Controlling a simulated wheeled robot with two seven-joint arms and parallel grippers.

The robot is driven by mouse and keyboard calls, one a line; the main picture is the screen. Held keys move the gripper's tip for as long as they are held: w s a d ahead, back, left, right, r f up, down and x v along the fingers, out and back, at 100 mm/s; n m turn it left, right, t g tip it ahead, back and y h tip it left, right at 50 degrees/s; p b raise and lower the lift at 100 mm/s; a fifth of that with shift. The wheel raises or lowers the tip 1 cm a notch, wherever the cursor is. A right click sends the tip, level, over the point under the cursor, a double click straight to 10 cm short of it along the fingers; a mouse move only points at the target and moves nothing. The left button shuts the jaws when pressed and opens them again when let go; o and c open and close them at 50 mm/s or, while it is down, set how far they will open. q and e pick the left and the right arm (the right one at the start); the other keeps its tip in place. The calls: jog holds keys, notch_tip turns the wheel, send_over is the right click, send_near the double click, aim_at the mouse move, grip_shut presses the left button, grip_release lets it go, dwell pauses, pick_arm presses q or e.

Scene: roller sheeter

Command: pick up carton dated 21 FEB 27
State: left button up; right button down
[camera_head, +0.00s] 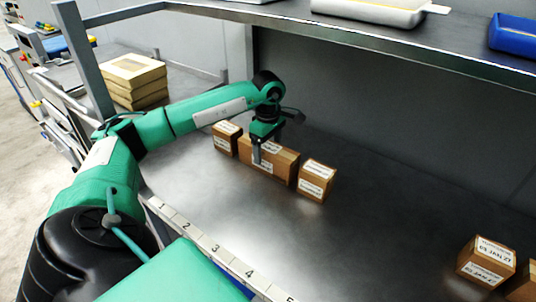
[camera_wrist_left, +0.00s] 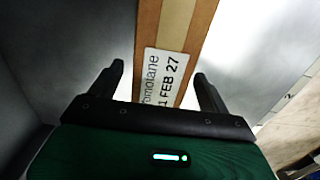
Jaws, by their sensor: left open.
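A brown carton (camera_head: 284,168) stands on the metal shelf, the middle one of a row of three. My left gripper (camera_head: 266,148) is right at it, pointing down, with a finger in front of its near face. In the left wrist view the carton (camera_wrist_left: 178,20) lies between the two spread fingers of the left gripper (camera_wrist_left: 160,84). Its white label (camera_wrist_left: 163,77) reads "1 FEB 27", with the first part hidden by the gripper body. Whether the fingers touch the carton I cannot tell. My right gripper is not in view.
Smaller cartons stand close on the left (camera_head: 227,138) and right (camera_head: 316,180). Two more cartons (camera_head: 487,262) sit at the far right. An upper shelf (camera_head: 380,45) overhangs the back. A numbered strip (camera_head: 215,248) marks the front edge. The middle of the surface is clear.

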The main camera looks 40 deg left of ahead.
pick_arm(q)
jog(key=c, duration=1.3)
